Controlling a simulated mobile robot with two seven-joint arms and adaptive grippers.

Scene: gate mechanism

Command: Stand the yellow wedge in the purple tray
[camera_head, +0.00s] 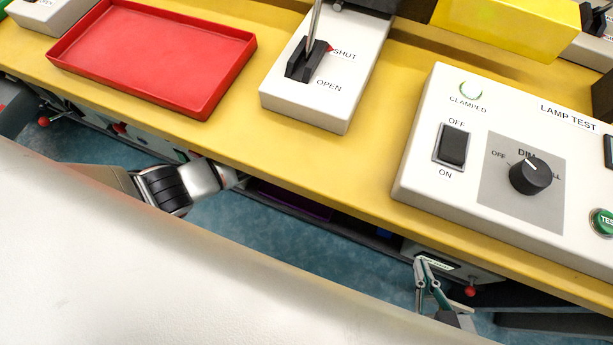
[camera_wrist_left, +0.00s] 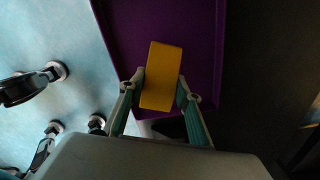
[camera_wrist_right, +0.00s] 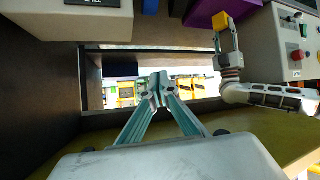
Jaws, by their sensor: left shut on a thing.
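The yellow wedge (camera_wrist_left: 162,72) is held between the two fingers of my left gripper (camera_wrist_left: 160,92) in the left wrist view. Behind it lies the purple tray (camera_wrist_left: 205,30). The wedge overlaps the tray there; I cannot tell whether they touch. The right wrist view also shows the wedge (camera_wrist_right: 220,20) at the left gripper's tips, against the tray (camera_wrist_right: 200,12). In the head view only a dark strip of the tray (camera_head: 290,200) shows below the yellow bench top. My right gripper (camera_wrist_right: 159,88) has its fingertips together and is empty; in the head view it hangs low at right (camera_head: 427,272).
The yellow bench top (camera_head: 235,130) overhangs the tray. On it are a red tray (camera_head: 150,55), a lever box (camera_head: 325,75) and a white control panel (camera_head: 520,180). Below, a grey box with a red knob (camera_head: 468,290) stands near my right gripper.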

